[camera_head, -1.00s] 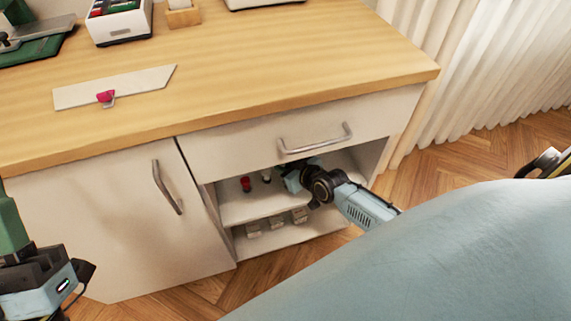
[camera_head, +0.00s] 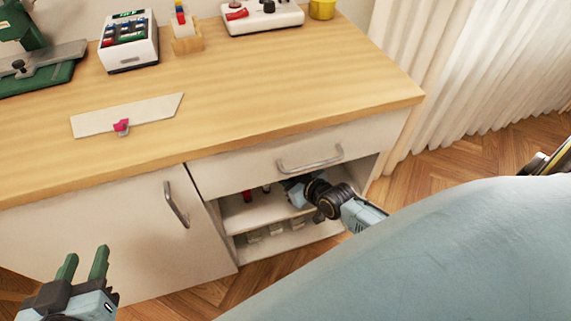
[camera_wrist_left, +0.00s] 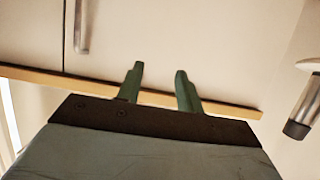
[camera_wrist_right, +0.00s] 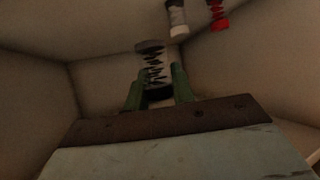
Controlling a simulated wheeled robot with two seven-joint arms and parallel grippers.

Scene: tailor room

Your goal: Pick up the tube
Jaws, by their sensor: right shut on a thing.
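The tube (camera_wrist_right: 153,64), dark-ended with a black zigzag on a pale body, stands between the green fingers of my right gripper (camera_wrist_right: 158,84) in the right wrist view. The gripper is shut on it inside the open shelf of the cabinet. In the head view my right arm reaches into the upper shelf (camera_head: 245,213), and the gripper and tube are mostly hidden under the drawer front. My left gripper (camera_head: 83,262) is empty and open in front of the cabinet door; its parted fingers also show in the left wrist view (camera_wrist_left: 159,75).
A red tube (camera_wrist_right: 217,14) and a pale tube (camera_wrist_right: 177,18) stand near the held one. Small grey items (camera_head: 276,229) sit on the lower shelf. The drawer (camera_head: 270,160) overhangs the shelf opening. The wooden worktop (camera_head: 270,95) has wide free room.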

